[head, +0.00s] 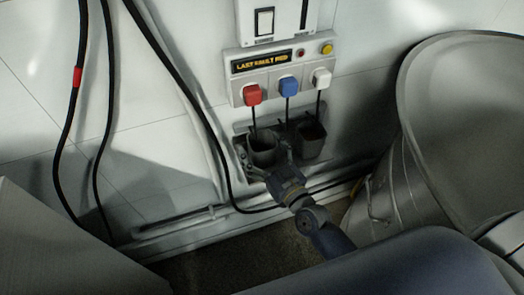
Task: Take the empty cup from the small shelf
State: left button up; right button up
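Two dark cups stand side by side on the small shelf (240,130) on the wall. The left cup (263,146) is round and looks dark inside. The right cup (311,138) is more square and also dark inside. I cannot tell from here which one is empty. My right gripper (266,165) is at the left cup, with its fingers at the cup's front and sides. The gripper hides the cup's lower part. I cannot tell whether the fingers press on it. My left gripper is not in view.
Above the shelf, a panel (244,53) carries red, blue and white plugs with cords hanging towards the cups. Black cables (172,70) run down the wall at the left. A large metal vessel (440,120) stands close at the right. A pale box (60,250) fills the lower left.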

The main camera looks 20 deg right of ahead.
jog(key=c, duration=0.8)
jog(key=shift+r, duration=0.1)
